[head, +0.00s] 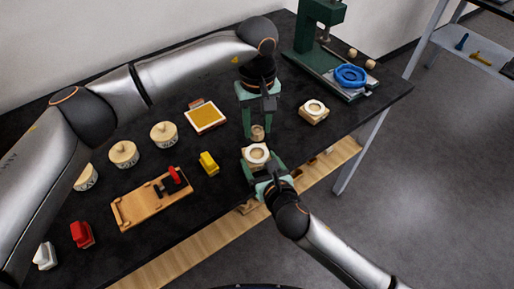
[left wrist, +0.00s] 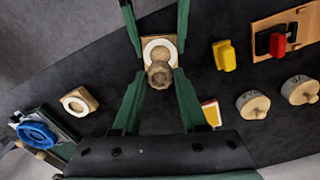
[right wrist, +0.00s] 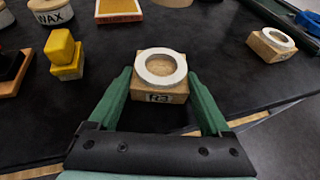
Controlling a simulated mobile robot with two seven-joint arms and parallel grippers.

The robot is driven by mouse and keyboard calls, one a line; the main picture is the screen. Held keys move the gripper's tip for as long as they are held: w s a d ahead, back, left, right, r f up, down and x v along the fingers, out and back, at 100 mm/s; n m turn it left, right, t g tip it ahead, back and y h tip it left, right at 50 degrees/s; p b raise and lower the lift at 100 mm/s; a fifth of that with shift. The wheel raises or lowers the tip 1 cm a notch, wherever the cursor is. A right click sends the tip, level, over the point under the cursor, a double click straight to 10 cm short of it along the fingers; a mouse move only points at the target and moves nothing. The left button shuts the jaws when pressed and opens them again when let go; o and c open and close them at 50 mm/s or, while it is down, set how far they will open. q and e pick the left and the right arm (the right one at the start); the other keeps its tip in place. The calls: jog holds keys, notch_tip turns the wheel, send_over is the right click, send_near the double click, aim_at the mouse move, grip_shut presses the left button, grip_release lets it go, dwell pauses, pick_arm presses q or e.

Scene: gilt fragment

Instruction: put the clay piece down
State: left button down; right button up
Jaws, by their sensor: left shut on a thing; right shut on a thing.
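My left gripper (head: 257,126) is shut on a small brown, roundish piece (head: 257,133), which looks like the clay piece. The piece also shows between the fingertips in the left wrist view (left wrist: 160,75). It is held just behind and above a wooden block (right wrist: 160,95) with a white ring (right wrist: 160,67) on top; the gap cannot be judged. The ring's middle shows bare and tan in the right wrist view. My right gripper (right wrist: 160,92) is shut on this block, one finger at each side, near the table's front edge. The block's front has a dark label.
A second ringed block (head: 313,112) stands right, before a green press (head: 318,45) with a blue ring (head: 350,76). A yellow pad (head: 206,117), a yellow block (head: 209,163), lidded pots (head: 123,154) and a wooden tray (head: 135,212) lie left. Dark table shows between them.

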aim_at(257, 155)
pick_arm(q)
notch_tip(257, 155, down, 7)
jog(key=shift+f, duration=0.15)
jog(key=shift+f, duration=0.1)
dwell(0.3)
jog(key=shift+c, duration=2.2)
grip_release()
notch_tip(257, 155, up, 12)
jog(key=shift+r, duration=0.15)
pick_arm(e)
jog(key=o, duration=0.8)
jog(key=shift+r, duration=0.15)
